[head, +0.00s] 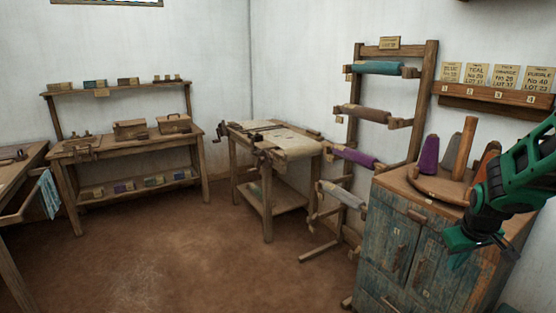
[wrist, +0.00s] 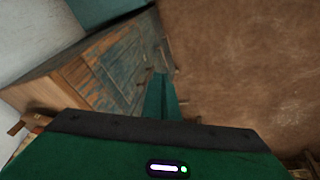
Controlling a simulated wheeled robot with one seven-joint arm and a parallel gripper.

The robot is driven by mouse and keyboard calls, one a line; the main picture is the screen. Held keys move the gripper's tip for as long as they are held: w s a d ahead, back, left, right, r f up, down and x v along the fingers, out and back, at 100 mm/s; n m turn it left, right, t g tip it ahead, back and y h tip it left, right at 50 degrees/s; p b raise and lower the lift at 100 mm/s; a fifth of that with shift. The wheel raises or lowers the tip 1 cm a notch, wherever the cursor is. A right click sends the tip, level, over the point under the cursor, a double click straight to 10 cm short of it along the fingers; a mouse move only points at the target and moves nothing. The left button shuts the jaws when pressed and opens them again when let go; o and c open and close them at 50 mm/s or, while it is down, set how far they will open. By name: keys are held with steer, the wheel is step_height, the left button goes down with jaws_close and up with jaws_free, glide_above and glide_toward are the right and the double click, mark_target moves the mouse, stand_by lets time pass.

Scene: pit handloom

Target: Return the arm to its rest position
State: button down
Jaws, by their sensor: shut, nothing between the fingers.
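My green arm (head: 520,170) reaches in from the right edge of the head view, bent downward at the wrist. My gripper (head: 457,262) hangs in front of the blue-green wooden cabinet (head: 395,245), at the right, with its fingers pointing down. In the wrist view my gripper (wrist: 161,97) shows its green fingers together, shut and empty. The worn side of the cabinet (wrist: 110,75) and the brown floor (wrist: 235,70) lie beyond the fingers. I cannot tell the exact gap between gripper and cabinet.
A round wooden stand with a purple cone (head: 429,155) and other cones sits on the cabinet, close to my arm. A rack of rolls (head: 425,100) stands behind. A cloth-topped bench (head: 300,147) and a side table (head: 140,142) line the back. The middle floor (head: 190,250) is clear.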

steer(key=s+a+r+m+g+y, duration=0.1)
steer(key=s+a+r+m+g, duration=0.1)
steer(key=s, duration=1.2)
steer(key=s+a+r+m+g+y, duration=0.1)
steer(key=s+a+r+m, duration=0.4)
steer(key=s, duration=0.8)
steer(key=shift+s+g, duration=0.35)
steer(key=shift+g, duration=0.15)
steer(key=shift+w+f, duration=0.2)
steer(key=shift+w, duration=0.45)
